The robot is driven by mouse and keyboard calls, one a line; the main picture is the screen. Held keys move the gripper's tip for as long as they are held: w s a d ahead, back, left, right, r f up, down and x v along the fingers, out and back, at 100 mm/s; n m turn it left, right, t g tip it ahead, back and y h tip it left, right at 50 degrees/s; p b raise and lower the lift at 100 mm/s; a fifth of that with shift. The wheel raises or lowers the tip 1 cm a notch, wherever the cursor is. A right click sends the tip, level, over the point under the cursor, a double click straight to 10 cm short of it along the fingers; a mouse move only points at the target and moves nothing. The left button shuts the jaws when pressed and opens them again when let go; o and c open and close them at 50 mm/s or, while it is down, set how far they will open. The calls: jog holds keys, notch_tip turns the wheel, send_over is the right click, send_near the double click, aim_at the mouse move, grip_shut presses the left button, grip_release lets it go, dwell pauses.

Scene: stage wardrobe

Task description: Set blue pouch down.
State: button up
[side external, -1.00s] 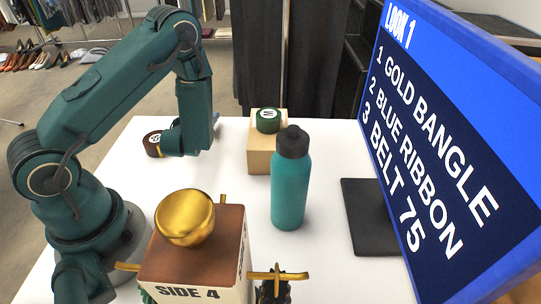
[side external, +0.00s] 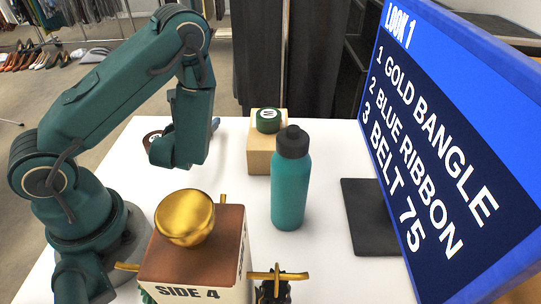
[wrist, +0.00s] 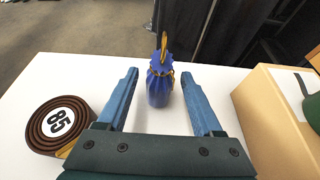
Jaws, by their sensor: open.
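The blue pouch (wrist: 160,90) stands upright on the white table in the wrist view, its neck gathered by a gold cord. My gripper (wrist: 160,74) is open, with its two blue fingers spread apart. The pouch shows in the gap between and just beyond the fingertips, and neither finger appears to touch it.
A coiled brown belt marked 85 (wrist: 62,125) lies left of my gripper. A teal bottle (side external: 289,190), a box marked SIDE 4 (side external: 190,265) with a gold knob, and a LOOK 1 screen (side external: 450,150) stand nearer.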

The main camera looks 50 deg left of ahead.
jog(key=shift+o, duration=0.2)
jog(key=shift+s+d+r, duration=0.2)
jog(key=shift+s, duration=0.05)
